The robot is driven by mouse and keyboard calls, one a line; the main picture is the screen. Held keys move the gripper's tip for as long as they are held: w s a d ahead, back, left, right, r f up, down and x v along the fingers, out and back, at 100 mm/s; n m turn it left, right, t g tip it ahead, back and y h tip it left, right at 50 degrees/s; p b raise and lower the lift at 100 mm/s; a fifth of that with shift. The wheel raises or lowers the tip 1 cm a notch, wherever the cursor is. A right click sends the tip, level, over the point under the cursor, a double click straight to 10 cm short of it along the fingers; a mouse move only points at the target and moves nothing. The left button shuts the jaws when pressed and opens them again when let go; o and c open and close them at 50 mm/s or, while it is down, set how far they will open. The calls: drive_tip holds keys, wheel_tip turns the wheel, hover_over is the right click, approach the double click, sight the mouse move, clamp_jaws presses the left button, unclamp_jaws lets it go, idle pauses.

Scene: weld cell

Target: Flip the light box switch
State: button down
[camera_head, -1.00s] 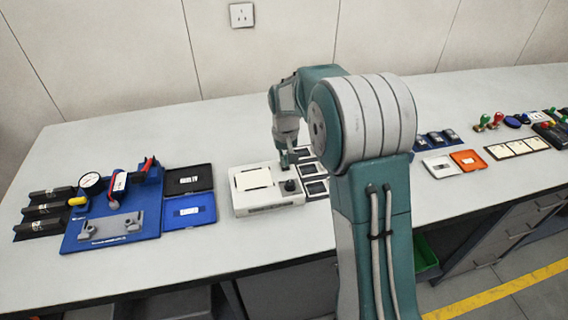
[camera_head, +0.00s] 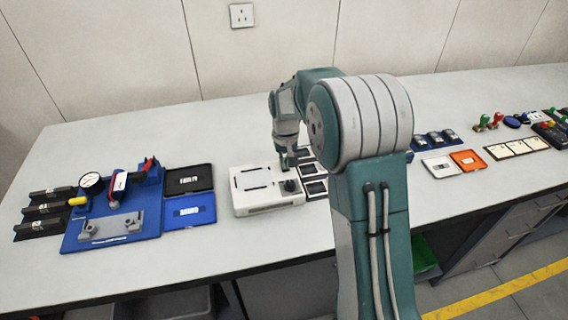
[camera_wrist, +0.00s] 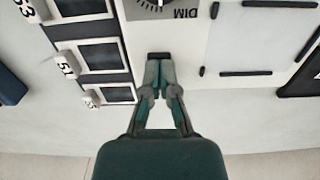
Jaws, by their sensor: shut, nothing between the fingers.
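The light box (camera_head: 268,207) is a low white box on the bench, with a pale square panel (camera_head: 256,178) and a dark dial (camera_head: 290,186) on top. In the wrist view the box (camera_wrist: 185,45) shows upside down, with the dial (camera_wrist: 155,3) marked DIM and a small black switch (camera_wrist: 158,55). My gripper (camera_wrist: 159,63) is shut and empty, its fingertips right at the switch. I cannot tell whether they touch it. In the head view my gripper (camera_head: 284,164) is over the box's back right corner, and the switch is hidden.
Bare bench lies in front.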

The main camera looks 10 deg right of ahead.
drive_tip(key=shift+r, duration=3.45)
drive_tip(key=shift+s+r, duration=0.2)
drive_tip(key=shift+r, duration=0.1)
drive_tip(key=s+r+t, duration=0.2)
drive_tip(key=s+r, duration=0.4)
drive_tip(key=s, duration=0.5)
drive_tip(key=s+r+t, duration=0.2)
drive_tip(key=s+r, duration=0.3)
drive_tip(key=s, duration=0.6)
drive_tip(key=s+f+t, duration=0.1)
drive_tip(key=s, duration=0.6)
drive_tip(key=shift+s+f+t, duration=0.2)
drive_tip(key=shift+s+t, duration=0.1)
drive_tip(key=shift+s, duration=0.05)
drive_tip(key=shift+s, duration=0.1)
